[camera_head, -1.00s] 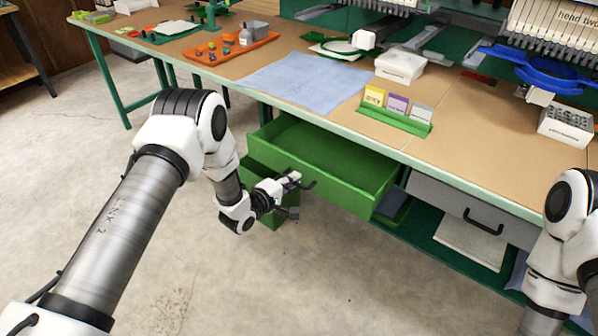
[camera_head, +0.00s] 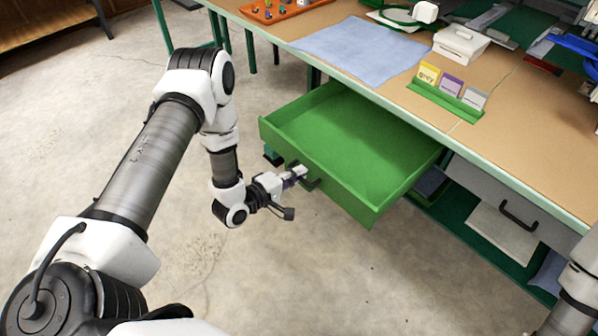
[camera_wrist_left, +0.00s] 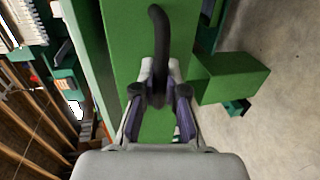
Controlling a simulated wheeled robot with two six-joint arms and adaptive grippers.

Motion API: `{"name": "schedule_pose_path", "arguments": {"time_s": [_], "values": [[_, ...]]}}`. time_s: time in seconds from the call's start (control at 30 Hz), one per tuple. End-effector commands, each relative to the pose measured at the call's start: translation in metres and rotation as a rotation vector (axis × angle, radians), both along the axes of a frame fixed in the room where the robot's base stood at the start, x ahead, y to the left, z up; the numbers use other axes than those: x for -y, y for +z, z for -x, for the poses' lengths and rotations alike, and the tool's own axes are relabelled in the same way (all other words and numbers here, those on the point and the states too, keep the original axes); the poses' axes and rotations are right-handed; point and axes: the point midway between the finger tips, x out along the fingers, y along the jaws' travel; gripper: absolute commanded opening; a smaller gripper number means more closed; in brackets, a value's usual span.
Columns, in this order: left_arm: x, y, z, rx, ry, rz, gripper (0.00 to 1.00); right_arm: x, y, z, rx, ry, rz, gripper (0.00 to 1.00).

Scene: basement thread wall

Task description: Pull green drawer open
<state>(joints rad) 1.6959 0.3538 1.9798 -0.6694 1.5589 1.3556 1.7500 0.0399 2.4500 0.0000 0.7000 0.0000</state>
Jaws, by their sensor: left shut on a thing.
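The green drawer (camera_head: 350,140) stands far out from under the workbench, and its inside looks empty. Its dark handle sits on the front panel. My left gripper (camera_head: 297,174) is at the front panel, shut on that handle. In the left wrist view the dark handle (camera_wrist_left: 158,50) runs down between the two fingers of the left gripper (camera_wrist_left: 159,88). The fingers hide the handle's lower part. Part of my right arm shows at the lower right in the head view, but its gripper is out of the frame.
The workbench (camera_head: 520,125) carries a blue cloth (camera_head: 360,50), a green card holder (camera_head: 445,101) and a white box (camera_head: 460,44). A grey drawer (camera_head: 490,190) is closed to the right. Open concrete floor (camera_head: 330,270) lies in front of the green drawer.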

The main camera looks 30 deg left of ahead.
Motion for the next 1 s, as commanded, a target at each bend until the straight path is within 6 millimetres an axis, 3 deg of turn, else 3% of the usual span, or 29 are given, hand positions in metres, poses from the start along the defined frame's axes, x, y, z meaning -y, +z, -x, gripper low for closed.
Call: {"name": "schedule_pose_path", "arguments": {"time_s": [0.07, 0.1, 0.13, 0.17, 0.57, 1.0], "values": [[0.000, 0.000, 0.000, -0.001, 0.000, 0.000, 0.00, 0.000, 0.000, 0.000, 0.000, 0.000, 0.000, 0.40], [0.000, 0.000, 0.000, -0.001, 0.000, 0.000, 0.25, 0.000, 0.000, 0.000, 0.000, 0.000, 0.000, 0.40], [0.000, 0.000, 0.000, -0.001, 0.000, 0.000, 0.35, 0.000, 0.000, 0.000, 0.000, 0.000, 0.000, 0.40], [0.000, 0.000, 0.000, -0.001, 0.000, 0.000, 0.37, 0.000, 0.000, 0.000, 0.000, 0.000, 0.000, 0.40], [-0.004, 0.001, 0.009, -0.003, 0.001, 0.000, 0.37, 0.000, 0.000, 0.000, 0.000, 0.000, 0.000, 0.40], [-0.038, 0.022, 0.100, -0.003, 0.006, 0.003, 0.37, 0.000, 0.000, 0.000, 0.000, 0.000, 0.000, 0.40]]}}
